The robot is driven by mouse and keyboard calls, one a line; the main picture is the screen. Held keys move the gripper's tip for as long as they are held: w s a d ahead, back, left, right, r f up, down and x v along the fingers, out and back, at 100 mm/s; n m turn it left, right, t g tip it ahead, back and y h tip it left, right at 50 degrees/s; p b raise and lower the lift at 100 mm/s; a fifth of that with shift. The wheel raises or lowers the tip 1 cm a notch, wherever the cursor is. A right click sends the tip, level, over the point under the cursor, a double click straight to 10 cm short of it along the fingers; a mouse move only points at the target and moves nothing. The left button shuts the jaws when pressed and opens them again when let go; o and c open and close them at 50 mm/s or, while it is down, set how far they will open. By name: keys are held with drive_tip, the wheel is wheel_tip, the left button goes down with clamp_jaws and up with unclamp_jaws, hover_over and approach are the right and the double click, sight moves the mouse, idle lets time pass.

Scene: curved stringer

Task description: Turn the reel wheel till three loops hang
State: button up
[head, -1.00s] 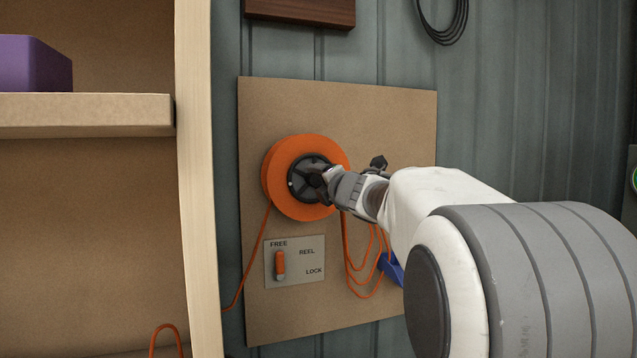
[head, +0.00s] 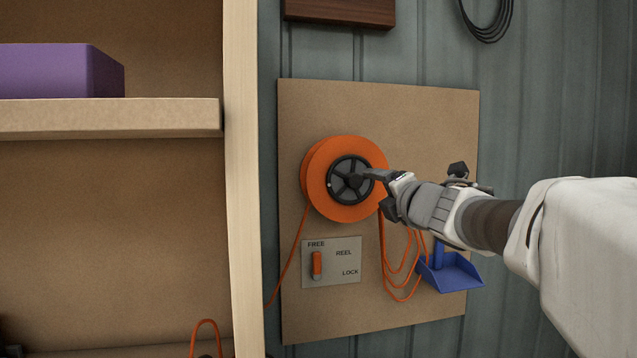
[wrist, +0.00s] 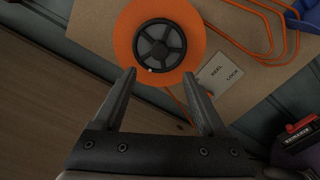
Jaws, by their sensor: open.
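The orange reel (head: 318,188) is mounted on a brown board (head: 430,120). Its dark spoked wheel (head: 350,180) faces out, with a pale dot at its left rim; the wheel also shows in the wrist view (wrist: 162,44). Orange cord hangs in nested loops (head: 402,298) below right of the reel; at least two show, and my gripper hides their tops. The orange lever (head: 317,263) stands upright under FREE on the grey plate (head: 345,270), which also reads REEL and LOCK. My gripper (head: 379,191) is open and empty, just in front of the reel's right side. Its fingers (wrist: 159,75) point toward the wheel.
A blue dustpan (head: 455,272) hangs close to the loops, below my gripper. A pale shelf unit (head: 242,200) with a purple box (head: 60,72) stands at left. A dark coil (head: 488,30) hangs at upper right. A cord runs down left of the reel.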

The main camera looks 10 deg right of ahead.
drive_tip(key=s+p, duration=0.1)
drive_tip(key=s, duration=0.6)
drive_tip(key=s+a+f+m+g, duration=0.4)
drive_tip(key=s+a+f+m, duration=0.1)
drive_tip(key=s+f+m, duration=0.35)
drive_tip(key=s+a+f+m+g, duration=0.4)
drive_tip(key=s+f+m, duration=0.3)
drive_tip(key=f, duration=0.2)
drive_tip(key=s+a+f+m+g, duration=0.4)
drive_tip(key=s+a+f+m, duration=0.1)
drive_tip(key=s+f+m, duration=0.3)
wheel_tip(320, 180, up, 15)
drive_tip(key=w+p, duration=0.1)
drive_tip(key=p, duration=1.5)
drive_tip(key=shift+w+d, duration=0.2)
drive_tip(key=shift+d, duration=0.1)
